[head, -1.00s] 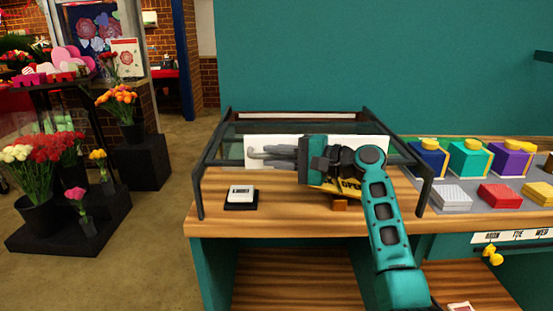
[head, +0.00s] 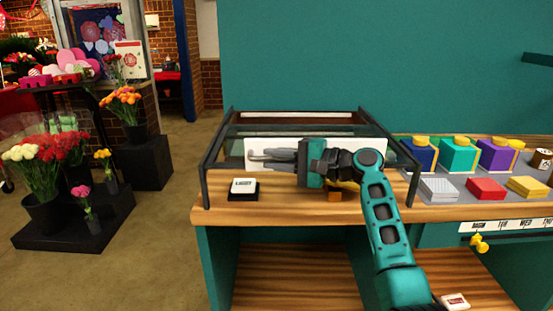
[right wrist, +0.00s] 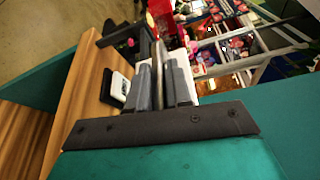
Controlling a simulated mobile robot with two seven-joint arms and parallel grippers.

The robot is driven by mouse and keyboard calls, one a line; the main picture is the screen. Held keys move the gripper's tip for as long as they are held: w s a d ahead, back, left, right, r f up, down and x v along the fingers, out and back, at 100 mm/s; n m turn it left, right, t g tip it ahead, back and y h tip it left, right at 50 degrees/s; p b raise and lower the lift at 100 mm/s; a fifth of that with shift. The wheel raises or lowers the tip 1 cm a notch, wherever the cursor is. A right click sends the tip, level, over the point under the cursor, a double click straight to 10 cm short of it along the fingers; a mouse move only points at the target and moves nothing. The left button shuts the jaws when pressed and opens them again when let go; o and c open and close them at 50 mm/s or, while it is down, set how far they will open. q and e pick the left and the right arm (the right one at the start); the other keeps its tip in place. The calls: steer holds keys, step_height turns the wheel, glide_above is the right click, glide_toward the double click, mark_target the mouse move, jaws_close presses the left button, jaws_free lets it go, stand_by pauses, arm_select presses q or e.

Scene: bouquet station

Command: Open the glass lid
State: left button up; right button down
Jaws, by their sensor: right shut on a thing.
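The glass lid (head: 235,148) is a greenish see-through pane in the dark-framed case on the wooden counter. My right gripper (head: 272,159) is over the case, fingers pointing left, in front of a white panel (head: 345,149). In the right wrist view its fingers (right wrist: 160,85) are closed around a thin grey edge, which looks like the lid's edge. The fingers and arm hide part of the lid, so its exact angle is hard to tell. My left gripper is not in view.
A white-topped block on a black base (head: 243,188) sits at the case's front left. An orange-brown block (head: 335,195) is under the gripper. Coloured boxes (head: 459,154) stand at right.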

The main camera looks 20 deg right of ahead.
steer(key=c, duration=1.1)
jaws_free()
steer(key=shift+d, duration=0.1)
steer(key=v, duration=1.3)
steer(key=shift+b, duration=0.4)
